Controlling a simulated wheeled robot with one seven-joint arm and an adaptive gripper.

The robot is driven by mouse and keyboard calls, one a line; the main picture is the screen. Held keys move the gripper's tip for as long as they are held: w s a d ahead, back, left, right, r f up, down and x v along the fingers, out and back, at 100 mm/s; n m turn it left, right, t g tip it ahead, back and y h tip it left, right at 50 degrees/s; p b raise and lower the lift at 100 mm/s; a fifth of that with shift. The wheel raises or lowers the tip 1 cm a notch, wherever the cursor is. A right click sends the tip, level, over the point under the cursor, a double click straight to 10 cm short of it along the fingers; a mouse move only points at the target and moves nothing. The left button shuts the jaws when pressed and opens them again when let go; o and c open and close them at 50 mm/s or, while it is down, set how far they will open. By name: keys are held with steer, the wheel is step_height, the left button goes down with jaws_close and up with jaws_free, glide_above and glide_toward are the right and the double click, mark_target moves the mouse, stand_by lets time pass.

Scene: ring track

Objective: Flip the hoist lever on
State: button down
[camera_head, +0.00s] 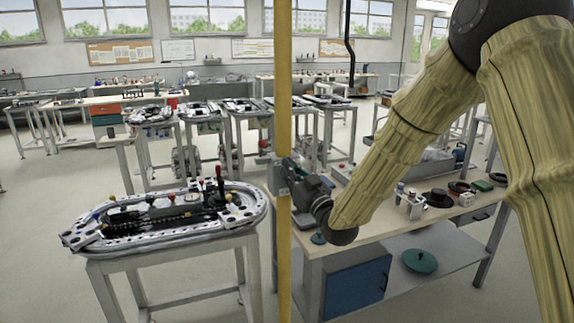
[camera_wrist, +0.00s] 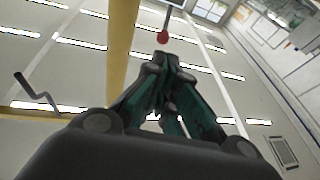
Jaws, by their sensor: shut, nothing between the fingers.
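In the wrist view a thin lever with a red ball knob (camera_wrist: 163,38) stands just beyond my fingertips. A small gap shows between knob and fingers, though depth is hard to judge. My gripper (camera_wrist: 165,60) is shut and empty, its dark green fingers together. In the head view my gripper (camera_head: 291,165) is beside the yellow post (camera_head: 284,80), at a grey bracket (camera_head: 276,176) on it. The red knob is not clear there, being small or hidden by the post and gripper. Whether this is the hoist lever, and its on or off position, I cannot tell.
An oval track table (camera_head: 165,245) with several knobbed levers stands left of the post. A workbench (camera_head: 370,238) with loose parts is on the right, under my arm. A bent crank handle (camera_wrist: 35,93) shows left in the wrist view. Open floor lies at far left.

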steer(key=p+x, duration=0.5)
steer(key=x, duration=0.6)
steer(key=shift+w+a, duration=0.2)
steer(key=shift+w, duration=0.1)
steer(key=shift+r, duration=0.1)
steer(key=shift+r, duration=0.1)
steer(key=shift+w+r+g, duration=0.1)
steer(key=shift+r+g, duration=0.05)
steer(key=shift+g, duration=0.15)
